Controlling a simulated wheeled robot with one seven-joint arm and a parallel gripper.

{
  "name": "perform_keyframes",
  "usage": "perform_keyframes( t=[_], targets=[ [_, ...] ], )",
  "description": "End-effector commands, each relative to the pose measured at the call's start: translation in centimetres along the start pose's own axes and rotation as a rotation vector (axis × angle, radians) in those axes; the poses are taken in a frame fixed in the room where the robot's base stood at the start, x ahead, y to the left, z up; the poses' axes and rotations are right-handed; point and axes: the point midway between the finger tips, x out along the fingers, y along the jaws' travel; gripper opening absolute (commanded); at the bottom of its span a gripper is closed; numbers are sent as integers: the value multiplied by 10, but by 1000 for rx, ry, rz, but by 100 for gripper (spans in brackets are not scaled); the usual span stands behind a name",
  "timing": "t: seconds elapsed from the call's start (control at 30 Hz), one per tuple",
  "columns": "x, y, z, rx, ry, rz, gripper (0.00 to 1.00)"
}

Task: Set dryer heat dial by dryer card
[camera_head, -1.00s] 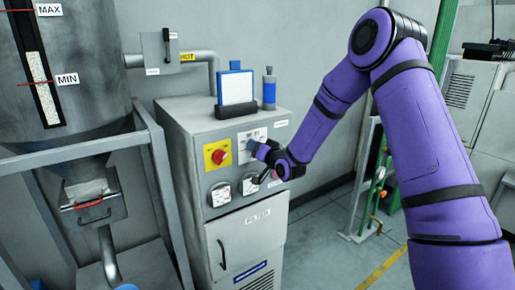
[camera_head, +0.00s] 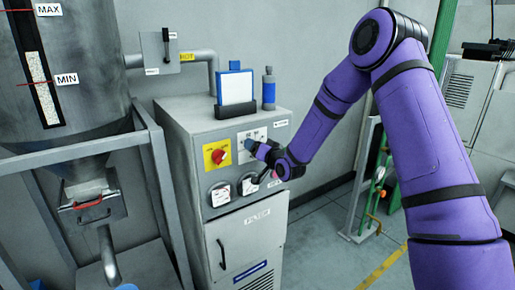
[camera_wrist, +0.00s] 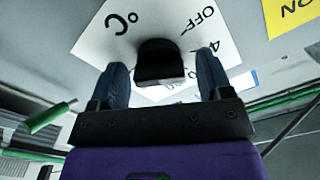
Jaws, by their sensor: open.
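The dryer (camera_head: 187,137) is a grey cabinet with a white heat dial plate (camera_head: 262,133) on its front. In the wrist view the dial plate (camera_wrist: 90,40) carries "°C", "OFF" and partly hidden numbers. The black dial knob (camera_wrist: 159,60) stands between the two blue fingertips of my gripper (camera_wrist: 160,78). My gripper (camera_head: 250,146) is open, with a finger on each side of the knob; I cannot tell whether either touches it. The dryer card (camera_head: 237,89) stands upright in a dark holder on top of the dryer, its writing too small to read.
A blue-banded bottle (camera_head: 269,89) stands beside the card. A hopper (camera_head: 75,80) in a grey frame stands at left.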

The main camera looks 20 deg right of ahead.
Motion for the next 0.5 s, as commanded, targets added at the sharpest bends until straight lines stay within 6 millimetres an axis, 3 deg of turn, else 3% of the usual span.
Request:
perform_keyframes(
  t=[0.17,0.5],
  targets=[
    [-14,1,0,0,-1,2,72],
    [-77,0,0,0,-1,2,72]
  ],
)
